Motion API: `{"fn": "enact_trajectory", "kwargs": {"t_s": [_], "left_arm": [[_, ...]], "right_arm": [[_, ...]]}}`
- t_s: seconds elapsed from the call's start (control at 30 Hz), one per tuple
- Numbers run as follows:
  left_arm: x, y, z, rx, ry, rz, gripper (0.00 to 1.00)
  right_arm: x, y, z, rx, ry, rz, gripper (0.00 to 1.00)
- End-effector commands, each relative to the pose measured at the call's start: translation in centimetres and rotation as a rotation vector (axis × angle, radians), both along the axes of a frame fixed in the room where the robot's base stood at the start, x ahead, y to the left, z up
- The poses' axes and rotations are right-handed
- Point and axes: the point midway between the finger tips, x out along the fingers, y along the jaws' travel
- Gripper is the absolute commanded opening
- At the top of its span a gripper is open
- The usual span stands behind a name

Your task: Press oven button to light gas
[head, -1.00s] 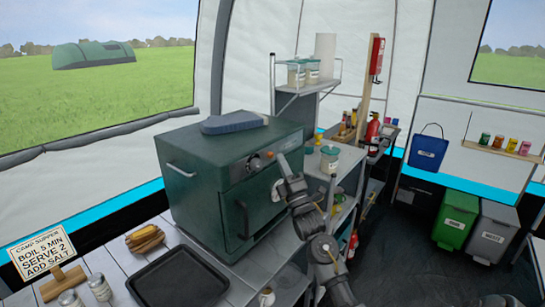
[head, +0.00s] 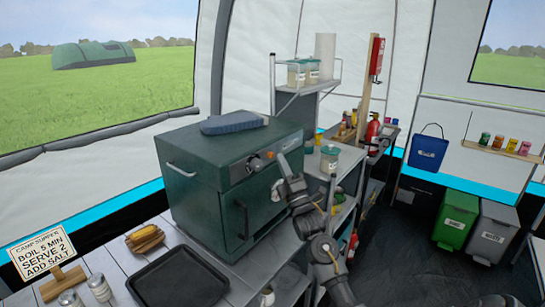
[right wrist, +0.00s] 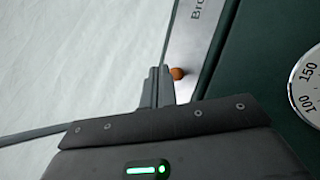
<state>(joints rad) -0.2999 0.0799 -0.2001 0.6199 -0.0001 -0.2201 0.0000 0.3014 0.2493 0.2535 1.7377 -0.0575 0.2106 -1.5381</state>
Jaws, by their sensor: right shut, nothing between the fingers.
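The green oven (head: 212,175) stands on the counter, with its door shut and a dial (head: 254,164) on its upper front panel. The small orange button (right wrist: 178,73) sits on a pale strip of the panel in the right wrist view. It shows as a small orange spot beside the dial in the head view (head: 270,155). My right gripper (head: 281,157) is shut and empty at the panel's right end. In the right wrist view its fingertips (right wrist: 159,72) are right beside the button; I cannot tell whether they touch it. My left gripper is not in view.
A blue-grey folded item (head: 231,124) lies on the oven. A dark tray (head: 178,280), a bread-like item (head: 145,239) and a sign (head: 42,251) are on the counter in front. Shelves with jars (head: 330,158) stand right of the oven, close to my right arm.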

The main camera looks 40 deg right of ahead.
Motion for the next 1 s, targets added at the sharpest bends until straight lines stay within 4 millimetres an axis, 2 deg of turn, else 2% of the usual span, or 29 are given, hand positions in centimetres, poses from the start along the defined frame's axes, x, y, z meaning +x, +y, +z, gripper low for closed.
{"fn": "enact_trajectory", "kwargs": {"t_s": [1.0], "left_arm": [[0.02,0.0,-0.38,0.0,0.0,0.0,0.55]], "right_arm": [[0.91,0.28,0.01,0.0,0.0,0.0,0.0]]}}
